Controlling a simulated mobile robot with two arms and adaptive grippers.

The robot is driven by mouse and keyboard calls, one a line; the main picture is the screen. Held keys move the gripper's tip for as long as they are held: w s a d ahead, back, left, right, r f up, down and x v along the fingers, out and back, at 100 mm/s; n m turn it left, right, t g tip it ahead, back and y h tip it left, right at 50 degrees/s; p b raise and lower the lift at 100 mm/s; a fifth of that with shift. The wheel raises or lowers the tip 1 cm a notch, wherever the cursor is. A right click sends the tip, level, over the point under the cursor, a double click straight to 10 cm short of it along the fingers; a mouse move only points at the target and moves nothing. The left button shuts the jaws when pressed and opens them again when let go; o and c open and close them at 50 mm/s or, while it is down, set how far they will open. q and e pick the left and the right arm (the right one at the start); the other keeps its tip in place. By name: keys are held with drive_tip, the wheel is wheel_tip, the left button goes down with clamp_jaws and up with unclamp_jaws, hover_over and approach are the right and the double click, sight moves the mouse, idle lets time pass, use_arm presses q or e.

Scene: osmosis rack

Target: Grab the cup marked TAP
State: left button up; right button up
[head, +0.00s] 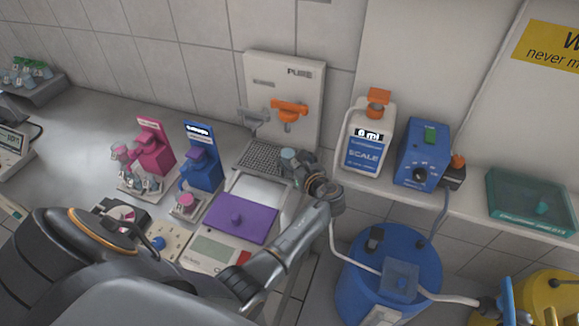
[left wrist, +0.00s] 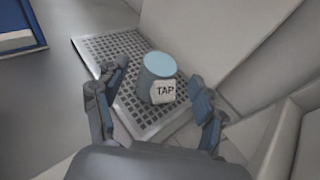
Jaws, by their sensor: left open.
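The cup marked TAP (left wrist: 158,72) is a small grey-blue cup with a pale blue top and a white TAP tag on its near side. It stands upright on the perforated metal drain grid (left wrist: 105,46). In the left wrist view my left gripper (left wrist: 160,76) is open, with one finger on each side of the cup and visible gaps between. In the head view the left gripper (head: 300,170) is at the right edge of the grid (head: 262,158), partly covering the cup (head: 288,154). My right gripper is not in view.
A white PURE panel (head: 268,92) with an orange tap (head: 290,111) stands behind the grid. A purple-lidded device (head: 240,217) is in front, and a blue stand (head: 203,165) is to the left. A SCALE bottle (head: 368,145) and blue pump (head: 421,153) stand on the right ledge.

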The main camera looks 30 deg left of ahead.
use_arm(q)
drive_tip(key=shift+x, duration=1.15)
drive_tip(key=shift+d, duration=0.1)
drive_tip(key=shift+c, duration=1.3)
drive_tip(key=shift+s, duration=0.1)
drive_tip(key=c, duration=0.8)
